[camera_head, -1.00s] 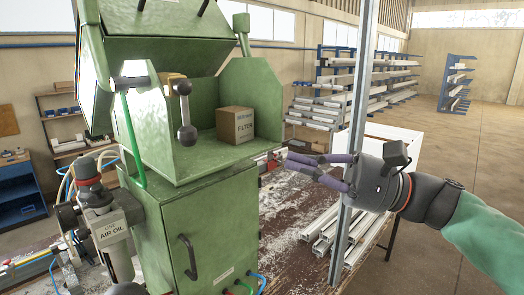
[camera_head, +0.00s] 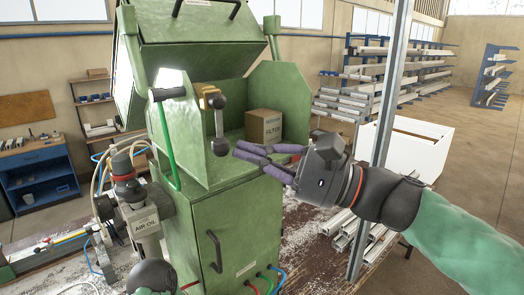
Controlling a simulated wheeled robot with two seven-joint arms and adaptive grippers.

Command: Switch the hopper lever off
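The tips look slightly apart from the knob, but the depth is hard to judge. A dark rounded part of my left arm shows at the bottom edge. My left gripper's fingers do not show.
A cardboard filter box (camera_head: 264,127) sits on the hopper shelf behind my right fingers. A vertical metal profile (camera_head: 386,110) stands behind my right wrist. An air-oil unit (camera_head: 143,220) with hoses is left of the machine. A white box (camera_head: 413,145) stands at right.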

